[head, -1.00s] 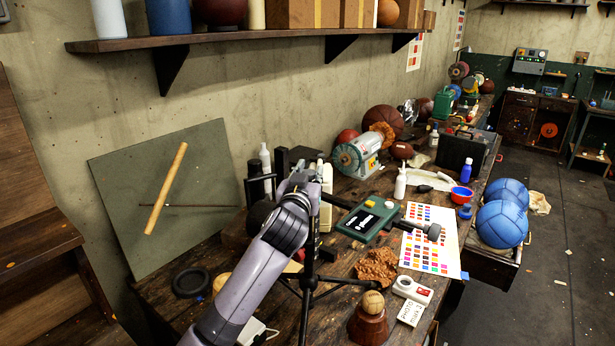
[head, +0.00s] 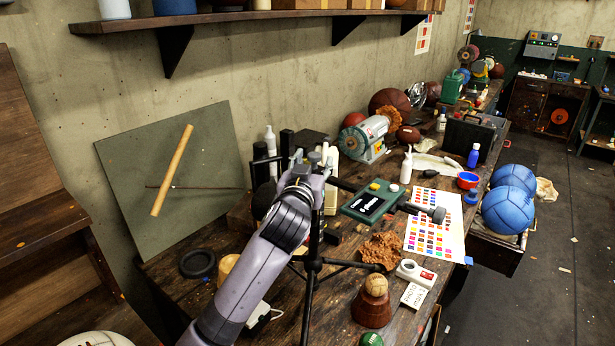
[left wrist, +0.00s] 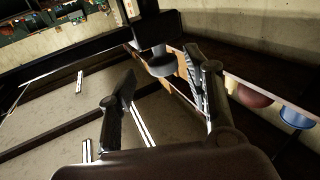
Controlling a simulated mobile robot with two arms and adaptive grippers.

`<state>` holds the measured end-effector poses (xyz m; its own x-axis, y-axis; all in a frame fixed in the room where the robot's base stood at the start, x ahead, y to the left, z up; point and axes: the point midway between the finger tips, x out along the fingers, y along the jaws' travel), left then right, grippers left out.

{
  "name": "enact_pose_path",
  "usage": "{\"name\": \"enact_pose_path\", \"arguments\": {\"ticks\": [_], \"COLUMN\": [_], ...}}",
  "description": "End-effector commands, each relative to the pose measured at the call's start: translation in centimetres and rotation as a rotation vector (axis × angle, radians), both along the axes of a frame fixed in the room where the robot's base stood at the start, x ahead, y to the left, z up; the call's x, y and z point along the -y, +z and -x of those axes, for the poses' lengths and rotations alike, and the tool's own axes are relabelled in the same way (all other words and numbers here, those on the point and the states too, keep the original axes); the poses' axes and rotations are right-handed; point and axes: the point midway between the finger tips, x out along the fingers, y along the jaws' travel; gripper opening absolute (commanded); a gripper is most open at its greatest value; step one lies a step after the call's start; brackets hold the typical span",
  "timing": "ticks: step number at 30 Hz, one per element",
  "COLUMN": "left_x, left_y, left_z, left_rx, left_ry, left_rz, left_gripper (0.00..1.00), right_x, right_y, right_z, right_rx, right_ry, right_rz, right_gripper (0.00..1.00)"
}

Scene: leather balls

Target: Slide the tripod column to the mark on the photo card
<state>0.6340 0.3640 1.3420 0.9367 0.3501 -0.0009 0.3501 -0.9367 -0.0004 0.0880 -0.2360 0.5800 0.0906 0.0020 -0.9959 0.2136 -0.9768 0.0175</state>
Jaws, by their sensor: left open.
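A black tripod (head: 312,264) stands on the workbench with its legs spread. Its upper part is largely hidden behind my left arm. A dark bar (head: 342,184) reaches right from near its top. Beyond a green box, a dark bar with a round end (head: 426,211) shows; I cannot tell whether they are one piece. A small white photo card (head: 412,296) with dark lettering lies at the bench's front right. My left gripper (head: 318,163) is at the tripod's top. In the left wrist view its fingers (left wrist: 163,98) are spread, with nothing visibly held. My right gripper is out of view.
The green box (head: 370,201) and colour chart (head: 433,225) lie right of the tripod. A rust-brown lump (head: 380,250), a small ball on a wooden stand (head: 372,303) and a white-and-red device (head: 415,273) crowd the front. A grey board (head: 215,135) leans behind, left.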

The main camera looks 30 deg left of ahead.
Motion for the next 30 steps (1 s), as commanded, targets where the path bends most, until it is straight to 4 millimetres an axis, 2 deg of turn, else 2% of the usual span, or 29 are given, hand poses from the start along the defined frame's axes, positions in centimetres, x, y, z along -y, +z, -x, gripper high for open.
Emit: {"name": "enact_pose_path", "arguments": {"ticks": [6,12,17,30], "left_x": [1.8,2.8,3.0,3.0], "left_y": [0.0,0.0,0.0,0.0], "left_z": [4.5,7.1,7.9,7.9], "left_rx": [0.001,0.001,-0.001,0.000], "left_ry": [-0.003,-0.003,-0.001,-0.001], "left_rz": [0.003,0.002,0.001,0.001], "left_gripper": [0.46,0.46,0.46,0.46], "right_x": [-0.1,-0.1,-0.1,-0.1], "right_y": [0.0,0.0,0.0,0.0], "right_z": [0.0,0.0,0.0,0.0], "right_rx": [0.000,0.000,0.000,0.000], "right_ry": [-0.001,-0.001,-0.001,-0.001], "right_rz": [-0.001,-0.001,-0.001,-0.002], "right_gripper": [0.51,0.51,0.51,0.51]}}
